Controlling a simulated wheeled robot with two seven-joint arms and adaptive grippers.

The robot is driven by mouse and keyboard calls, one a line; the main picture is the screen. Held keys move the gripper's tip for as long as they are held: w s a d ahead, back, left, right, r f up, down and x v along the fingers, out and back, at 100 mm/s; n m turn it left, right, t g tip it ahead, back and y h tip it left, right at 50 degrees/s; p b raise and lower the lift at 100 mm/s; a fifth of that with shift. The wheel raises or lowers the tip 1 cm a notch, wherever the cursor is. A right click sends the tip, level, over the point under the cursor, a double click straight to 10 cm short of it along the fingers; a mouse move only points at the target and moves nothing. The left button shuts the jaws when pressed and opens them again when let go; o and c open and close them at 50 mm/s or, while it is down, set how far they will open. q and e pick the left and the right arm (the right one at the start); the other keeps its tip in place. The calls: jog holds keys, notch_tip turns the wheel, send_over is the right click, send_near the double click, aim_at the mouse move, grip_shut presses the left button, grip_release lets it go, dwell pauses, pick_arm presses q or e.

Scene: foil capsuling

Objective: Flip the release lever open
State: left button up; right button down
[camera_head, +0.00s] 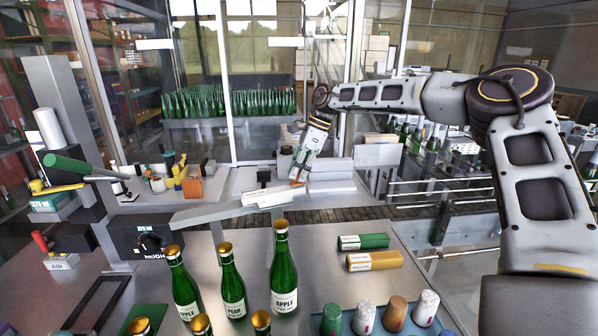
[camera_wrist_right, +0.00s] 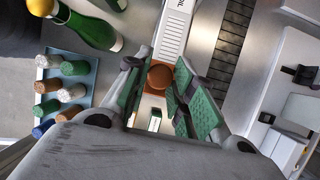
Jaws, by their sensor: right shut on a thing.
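My right gripper (camera_head: 299,172) reaches in from the right over the far worktop. In the right wrist view, its green-padded fingers are shut on a brown round-ended piece (camera_wrist_right: 160,76), close to a pale bar with lettering (camera_wrist_right: 172,32). I cannot tell whether this piece belongs to the release lever. At the left of the head view, a yellow lever (camera_head: 58,188) and a green rod (camera_head: 70,164) stick out from a grey machine. A red-handled lever (camera_head: 40,240) stands on a block marked AIR. None is labelled as the release lever. My left gripper is not in view.
Green bottles with gold tops (camera_head: 284,270) stand on the front table. Some table surface right of the boxes is clear.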

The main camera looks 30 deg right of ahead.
jog(key=shift+w+d+r+m+g+y, duration=0.25)
jog(key=shift+w+m+g+y, duration=0.25)
jog(key=shift+g, duration=0.4)
jog(key=shift+w+d+r+m+g+y, duration=0.15)
jog(key=shift+w+r+m+g+y, duration=0.2)
jog(key=shift+w+g+y, duration=0.4)
jog(key=shift+s, duration=0.2)
jog(key=c, duration=1.2)
grip_release()
jog(key=shift+c, duration=0.2)
jog(key=shift+s+a+f+n+t+h, duration=0.2)
jog(key=shift+s+n+t+h, duration=0.15)
jog(key=shift+s+t+h, duration=0.25)
